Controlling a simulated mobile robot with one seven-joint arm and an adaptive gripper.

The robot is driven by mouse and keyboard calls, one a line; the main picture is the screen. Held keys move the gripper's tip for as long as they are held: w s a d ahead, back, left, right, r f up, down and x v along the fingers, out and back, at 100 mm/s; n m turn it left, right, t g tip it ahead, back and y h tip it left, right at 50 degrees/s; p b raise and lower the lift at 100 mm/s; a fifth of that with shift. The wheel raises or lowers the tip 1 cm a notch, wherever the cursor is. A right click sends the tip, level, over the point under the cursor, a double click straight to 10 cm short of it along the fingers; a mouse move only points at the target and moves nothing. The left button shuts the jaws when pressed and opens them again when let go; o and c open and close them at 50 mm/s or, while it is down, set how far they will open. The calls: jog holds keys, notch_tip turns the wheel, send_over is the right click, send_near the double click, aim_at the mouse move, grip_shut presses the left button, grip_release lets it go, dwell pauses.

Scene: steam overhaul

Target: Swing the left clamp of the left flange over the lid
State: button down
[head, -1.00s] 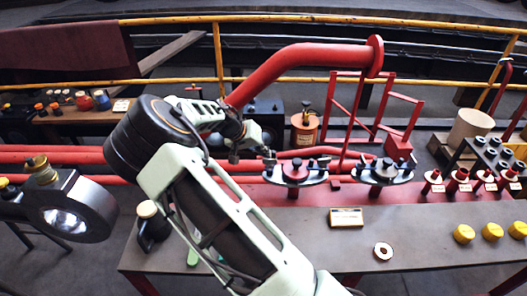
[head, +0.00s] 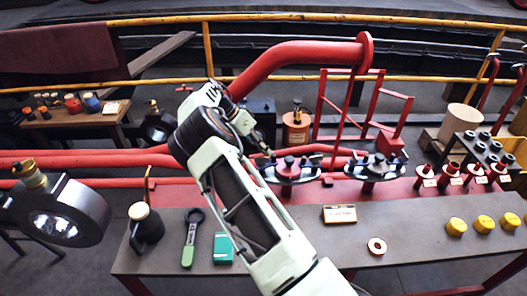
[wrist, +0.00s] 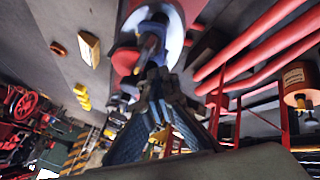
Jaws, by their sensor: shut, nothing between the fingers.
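The left flange (head: 291,178) stands on the red-topped part of the bench, with dark clamps around its rim and a red knob at the centre of its lid. The left clamp (head: 270,165) is at the flange's left side; whether it lies over the lid I cannot tell. My gripper (head: 267,151) is at the flange's upper left, very close to that clamp, partly hidden by my arm. In the wrist view my gripper (wrist: 156,88) is shut and empty, its fingertips close to dark and blue parts in front of the flange's pale disc (wrist: 174,45). Contact is unclear.
A second flange (head: 375,168) stands close to the right. A thick red pipe (head: 300,62) rises behind. A wrench (head: 190,240), a green box (head: 223,249), a sign plate (head: 340,214) and a ring (head: 377,246) lie on the bench. Its front middle is otherwise clear.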

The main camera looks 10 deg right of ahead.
jog(key=shift+s+d, duration=0.25)
jog(key=shift+d, duration=0.1)
dwell(0.7)
dwell(0.5)
jog(key=v, duration=1.2)
